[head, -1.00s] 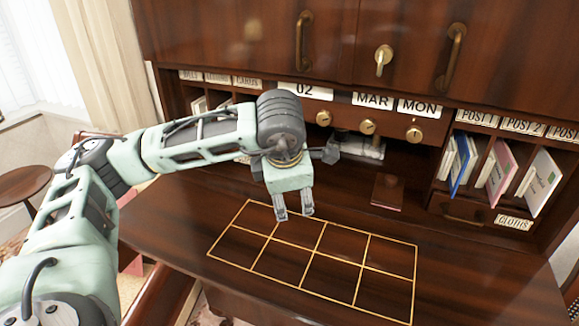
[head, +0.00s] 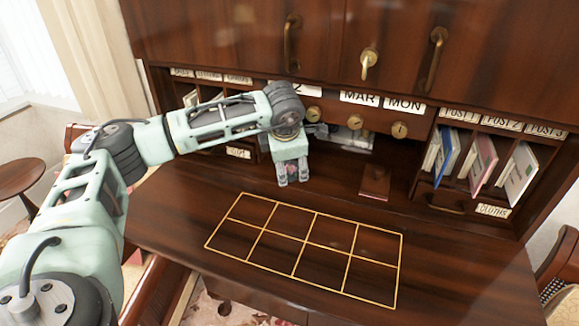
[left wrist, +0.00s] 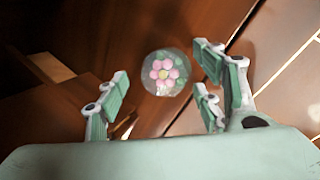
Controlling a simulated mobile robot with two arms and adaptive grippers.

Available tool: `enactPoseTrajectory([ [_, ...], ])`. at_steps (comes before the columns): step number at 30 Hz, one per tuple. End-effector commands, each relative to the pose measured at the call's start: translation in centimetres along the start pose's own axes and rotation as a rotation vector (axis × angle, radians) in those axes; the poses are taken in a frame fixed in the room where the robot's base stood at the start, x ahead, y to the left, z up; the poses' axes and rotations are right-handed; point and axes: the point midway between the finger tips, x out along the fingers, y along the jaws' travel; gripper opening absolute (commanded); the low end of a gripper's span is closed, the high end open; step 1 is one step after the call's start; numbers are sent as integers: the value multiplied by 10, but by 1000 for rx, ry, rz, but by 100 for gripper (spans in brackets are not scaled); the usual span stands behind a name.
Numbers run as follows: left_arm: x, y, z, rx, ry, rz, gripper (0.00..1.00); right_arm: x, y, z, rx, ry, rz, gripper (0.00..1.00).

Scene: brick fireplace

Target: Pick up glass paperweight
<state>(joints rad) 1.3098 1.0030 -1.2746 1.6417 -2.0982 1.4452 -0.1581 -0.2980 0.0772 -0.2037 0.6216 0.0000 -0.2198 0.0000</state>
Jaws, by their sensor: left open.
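The glass paperweight (left wrist: 166,73) is a clear round piece with a pink flower and green leaves inside. In the left wrist view it sits on the dark wood, just beyond and between the fingertips. My left gripper (head: 293,181) is open and points down over the back of the desktop, behind the gold grid. Its spread fingers also show in the left wrist view (left wrist: 164,88), with nothing seen between them but the paperweight ahead. In the head view the paperweight is mostly hidden by the gripper. My right gripper is in neither view.
The desk (head: 470,265) has a gold-lined grid (head: 310,243) on a clear top. A small dark block (head: 375,182) lies right of the gripper.

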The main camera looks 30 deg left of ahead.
Motion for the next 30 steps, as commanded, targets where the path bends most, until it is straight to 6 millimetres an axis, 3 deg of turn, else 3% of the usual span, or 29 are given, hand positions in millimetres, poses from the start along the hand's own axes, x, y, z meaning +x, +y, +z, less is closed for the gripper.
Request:
enactPoseTrajectory([
  [8,2,0,0,0,-1,0,60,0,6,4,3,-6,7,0],
  [26,2,-1,0,0,0,-1,7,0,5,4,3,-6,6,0],
  [30,2,-1,0,0,-1,-1,5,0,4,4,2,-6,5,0],
])
